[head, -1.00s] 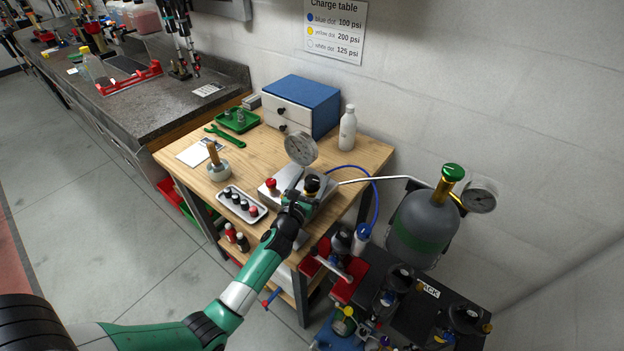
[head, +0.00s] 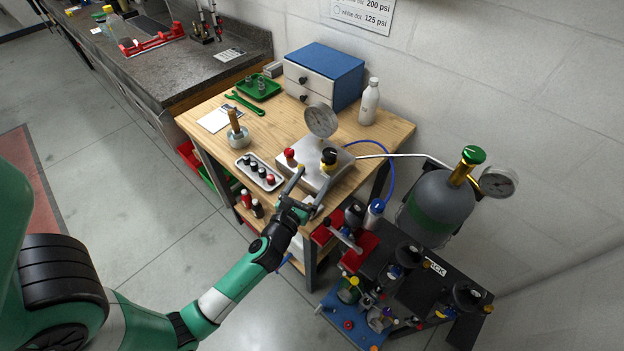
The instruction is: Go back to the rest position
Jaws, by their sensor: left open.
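My left gripper (head: 311,186) is open and empty at the front edge of the wooden bench (head: 393,136). It is in front of the metal gauge box (head: 315,158). The box carries a red knob (head: 289,155), a black knob with a yellow base (head: 329,157) and a round dial gauge (head: 321,120). The gripper is apart from the black knob, and one finger reaches across the front of the box; I cannot tell if it touches. My right gripper is not in view.
A grey gas cylinder (head: 440,208) stands at the right. Open floor (head: 130,190) lies left.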

